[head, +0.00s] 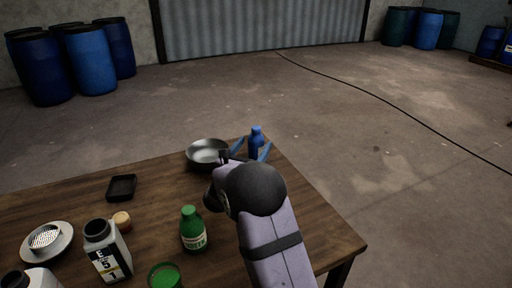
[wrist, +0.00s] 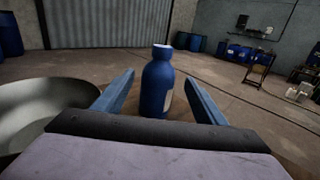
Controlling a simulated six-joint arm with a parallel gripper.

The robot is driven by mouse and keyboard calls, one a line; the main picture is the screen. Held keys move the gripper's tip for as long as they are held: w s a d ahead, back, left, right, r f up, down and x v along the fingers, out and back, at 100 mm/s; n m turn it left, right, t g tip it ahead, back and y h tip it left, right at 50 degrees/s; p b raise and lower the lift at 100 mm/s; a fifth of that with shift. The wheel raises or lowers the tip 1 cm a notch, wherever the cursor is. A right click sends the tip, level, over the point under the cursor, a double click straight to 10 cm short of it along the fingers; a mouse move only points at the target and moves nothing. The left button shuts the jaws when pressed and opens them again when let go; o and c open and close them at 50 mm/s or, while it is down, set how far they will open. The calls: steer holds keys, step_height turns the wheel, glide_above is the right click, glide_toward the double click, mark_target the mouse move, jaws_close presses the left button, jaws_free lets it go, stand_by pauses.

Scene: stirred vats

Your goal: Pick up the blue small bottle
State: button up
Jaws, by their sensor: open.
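The blue small bottle (head: 256,141) stands upright near the far corner of the wooden table in the head view. In the wrist view the blue bottle (wrist: 157,82) is upright between the two fingers, with a pale label edge on its right side. My gripper (head: 251,149) is open, its blue fingers on either side of the bottle. In the wrist view my gripper (wrist: 158,84) shows a gap between each finger and the bottle. The bottle's base is partly hidden behind the gripper body.
A metal bowl (head: 207,152) is just left of my gripper; it also shows in the wrist view (wrist: 50,105). A green bottle (head: 193,230), a white labelled bottle (head: 107,252), a black tray (head: 121,187) and a small orange-capped item (head: 122,221) stand nearer. The table's far edge is close behind the bottle.

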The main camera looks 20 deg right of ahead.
steer(key=shift+p+x, duration=0.3)
steer(key=shift+x, duration=3.4)
steer(key=shift+a, duration=0.1)
steer(key=c, duration=1.2)
steer(key=shift+w, duration=0.1)
steer(key=shift+c, duration=0.6)
steer(key=shift+r, duration=0.1)
steer(key=shift+r, duration=0.1)
step_height(320, 180, up, 10)
steer(key=shift+p, duration=0.45)
